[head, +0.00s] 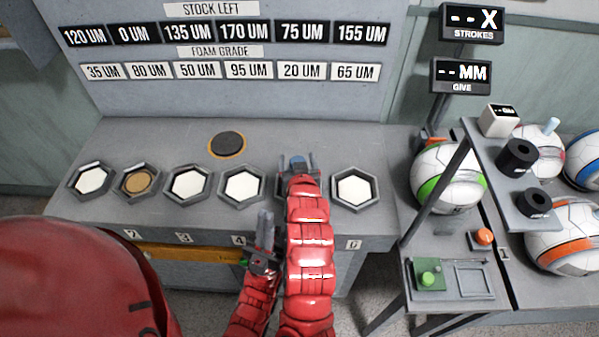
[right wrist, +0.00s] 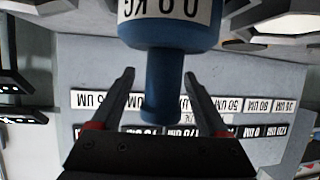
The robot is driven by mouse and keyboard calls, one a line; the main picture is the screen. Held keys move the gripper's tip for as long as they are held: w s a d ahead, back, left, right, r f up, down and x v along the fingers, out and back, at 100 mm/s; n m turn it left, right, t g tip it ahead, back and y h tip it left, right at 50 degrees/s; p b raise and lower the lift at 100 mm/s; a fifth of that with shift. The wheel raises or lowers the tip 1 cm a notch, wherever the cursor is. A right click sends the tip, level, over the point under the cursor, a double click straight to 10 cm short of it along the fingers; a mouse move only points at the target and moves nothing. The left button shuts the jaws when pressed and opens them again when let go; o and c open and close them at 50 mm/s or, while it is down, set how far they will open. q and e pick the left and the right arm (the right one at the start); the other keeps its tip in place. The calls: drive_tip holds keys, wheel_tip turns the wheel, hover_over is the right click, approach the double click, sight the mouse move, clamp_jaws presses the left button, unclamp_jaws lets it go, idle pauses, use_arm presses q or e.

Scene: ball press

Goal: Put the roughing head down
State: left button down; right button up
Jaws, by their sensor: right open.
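A blue piece with a narrow stem and a white label reading about 0.9 KG (right wrist: 170,20) is the only head-like thing near my right gripper. I cannot read the name roughing head on it.
Hexagonal trays with white pads stand along the bench; the second tray (head: 138,182) holds a brown disc. A dark round pad (head: 228,145) lies behind them. At right are a shelf with black cylinders (head: 517,157), several balls (head: 448,177) and a green button (head: 428,278).

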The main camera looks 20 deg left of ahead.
drive_tip(key=p+v, duration=0.1)
drive_tip(key=v, duration=1)
drive_tip(key=shift+p, duration=0.3)
drive_tip(key=shift+r, duration=0.1)
